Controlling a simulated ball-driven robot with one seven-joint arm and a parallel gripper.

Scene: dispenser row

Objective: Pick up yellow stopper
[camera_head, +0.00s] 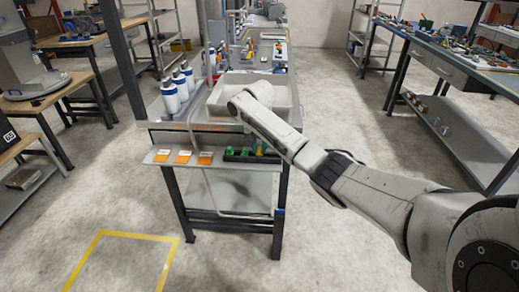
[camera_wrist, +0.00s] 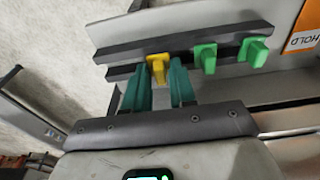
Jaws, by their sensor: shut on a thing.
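The yellow stopper (camera_wrist: 158,66) sits at a dark slotted rack (camera_wrist: 128,52) in the wrist view. My gripper (camera_wrist: 160,82) is shut on the yellow stopper, with one teal finger on each side of it. Two green stoppers, a nearer one (camera_wrist: 205,58) and a farther one (camera_wrist: 253,52), stand to its right in the same rack. In the head view the rack (camera_head: 238,155) is on the front shelf of the bench, below my arm. The yellow stopper is too small there to make out clearly.
Orange and white cards (camera_head: 184,157) lie on the shelf left of the rack. Blue and white bottles (camera_head: 171,97) and a pale basin (camera_head: 222,104) stand on the bench. Yellow tape (camera_head: 97,237) marks the open floor at the front left.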

